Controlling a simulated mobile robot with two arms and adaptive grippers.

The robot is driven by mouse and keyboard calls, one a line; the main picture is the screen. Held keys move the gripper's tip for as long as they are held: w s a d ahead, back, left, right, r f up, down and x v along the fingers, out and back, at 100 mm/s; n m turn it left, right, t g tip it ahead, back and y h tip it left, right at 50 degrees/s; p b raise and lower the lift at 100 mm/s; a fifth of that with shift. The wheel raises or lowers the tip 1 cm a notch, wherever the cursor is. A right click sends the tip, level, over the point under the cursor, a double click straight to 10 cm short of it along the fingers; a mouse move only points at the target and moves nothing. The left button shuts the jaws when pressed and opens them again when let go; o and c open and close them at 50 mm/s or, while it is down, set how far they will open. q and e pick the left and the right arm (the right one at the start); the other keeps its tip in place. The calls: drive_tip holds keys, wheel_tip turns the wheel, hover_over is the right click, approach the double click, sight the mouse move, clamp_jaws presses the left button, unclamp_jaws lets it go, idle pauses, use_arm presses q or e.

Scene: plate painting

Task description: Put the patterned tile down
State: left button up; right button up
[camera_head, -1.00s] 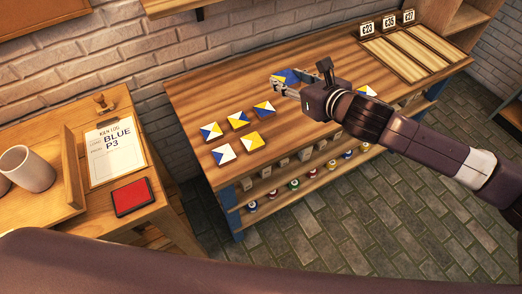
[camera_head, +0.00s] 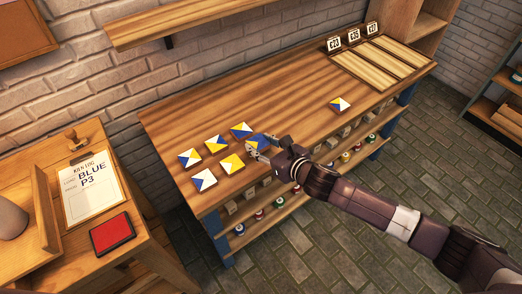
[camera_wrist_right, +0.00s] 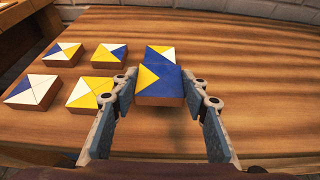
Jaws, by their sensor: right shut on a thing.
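My right gripper (camera_head: 262,147) is shut on a blue tile with yellow on its left part (camera_head: 256,141). The held tile also shows between the fingers in the right wrist view (camera_wrist_right: 160,84). It is at the right end of the near row of tiles, close in front of a blue, yellow and white tile (camera_head: 241,129), which it partly overlaps in the wrist view. Whether its underside touches the workbench (camera_head: 290,85) is hidden. My left gripper is not in view.
Beside the held tile lie a yellow and white tile (camera_head: 231,164), a white and blue one (camera_head: 203,180) and two more behind. A lone tile (camera_head: 340,104) lies to the right, before wooden racks (camera_head: 380,62). The bench between is clear.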

sight(261, 151)
drive_tip(key=shift+f, duration=1.4)
drive_tip(key=shift+f, duration=0.2)
drive_tip(key=o, duration=1.2)
drive_tip(key=shift+r, duration=0.25)
drive_tip(key=v, duration=1.2)
drive_tip(key=shift+b, duration=0.3)
